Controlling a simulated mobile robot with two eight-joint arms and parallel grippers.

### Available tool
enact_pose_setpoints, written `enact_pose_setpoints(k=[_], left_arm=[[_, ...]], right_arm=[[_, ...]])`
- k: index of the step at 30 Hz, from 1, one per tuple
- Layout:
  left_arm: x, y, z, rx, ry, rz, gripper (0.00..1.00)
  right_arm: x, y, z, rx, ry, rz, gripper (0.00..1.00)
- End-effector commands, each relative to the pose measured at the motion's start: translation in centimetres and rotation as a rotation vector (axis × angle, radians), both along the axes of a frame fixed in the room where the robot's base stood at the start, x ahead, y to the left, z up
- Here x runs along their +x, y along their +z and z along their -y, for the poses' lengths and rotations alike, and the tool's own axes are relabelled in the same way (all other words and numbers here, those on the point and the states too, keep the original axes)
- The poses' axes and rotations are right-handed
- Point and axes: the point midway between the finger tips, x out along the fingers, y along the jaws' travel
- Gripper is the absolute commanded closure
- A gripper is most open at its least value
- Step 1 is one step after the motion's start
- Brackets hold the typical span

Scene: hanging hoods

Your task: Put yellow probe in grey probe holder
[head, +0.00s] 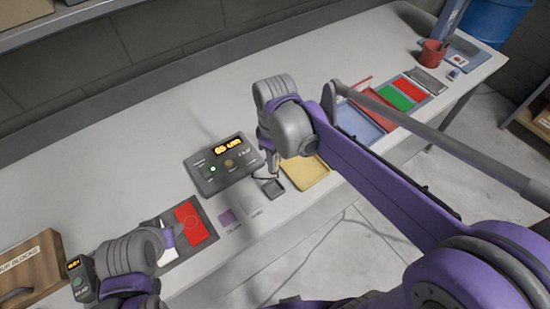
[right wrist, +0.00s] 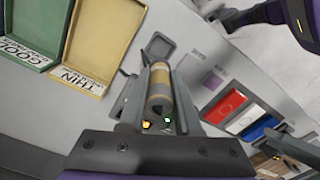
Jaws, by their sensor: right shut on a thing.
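The yellow probe (right wrist: 160,85), a banded yellow and grey cylinder, is between the fingers of my right gripper (right wrist: 148,105), which is shut on it. In the head view my right gripper (head: 270,166) points down beside the gauge box, and the arm largely hides the probe. The grey probe holder (head: 272,188), a small dark grey square, lies just below that gripper on the table. It also shows just beyond the probe in the right wrist view (right wrist: 158,46); whether they touch I cannot tell. My left gripper (head: 167,236) is low over a mat; its jaws are unclear.
The gauge box (head: 225,163) with a lit display stands left of my right gripper. A yellow tray (head: 318,178) is close on the right, with more trays beyond. A red plate (head: 193,221) lies by my left gripper. A wooden box (head: 28,262) stands at far left.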

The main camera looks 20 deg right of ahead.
Motion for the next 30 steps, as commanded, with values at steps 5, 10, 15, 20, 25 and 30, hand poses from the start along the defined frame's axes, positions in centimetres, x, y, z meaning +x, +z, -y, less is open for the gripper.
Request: enact_pose_setpoints(k=[5, 10, 15, 20, 25, 30], left_arm=[[-0.1, -0.2, 0.0, 0.000, 0.000, -0.002, 0.50], [-0.6, -1.1, 0.0, 0.000, 0.000, -0.012, 0.50], [-1.3, -2.6, 0.0, 0.000, 0.000, -0.025, 0.50], [-2.1, -4.3, 0.0, 0.000, 0.000, -0.039, 0.50], [-2.7, -6.2, 0.0, 0.000, 0.000, -0.052, 0.50], [-3.2, -7.7, 0.0, 0.000, 0.000, -0.061, 0.50]], right_arm=[[-0.1, -0.3, 0.0, 0.000, 0.007, -0.001, 1.00], [-0.2, -1.5, 0.0, 0.000, 0.007, -0.003, 1.00], [-0.2, -3.6, 0.0, 0.000, 0.006, -0.006, 1.00], [-0.2, -5.9, 0.0, 0.000, 0.006, -0.004, 1.00], [-0.2, -8.3, 0.0, 0.000, 0.006, -0.004, 1.00], [-0.2, -10.2, 0.0, 0.000, 0.006, -0.003, 1.00]])
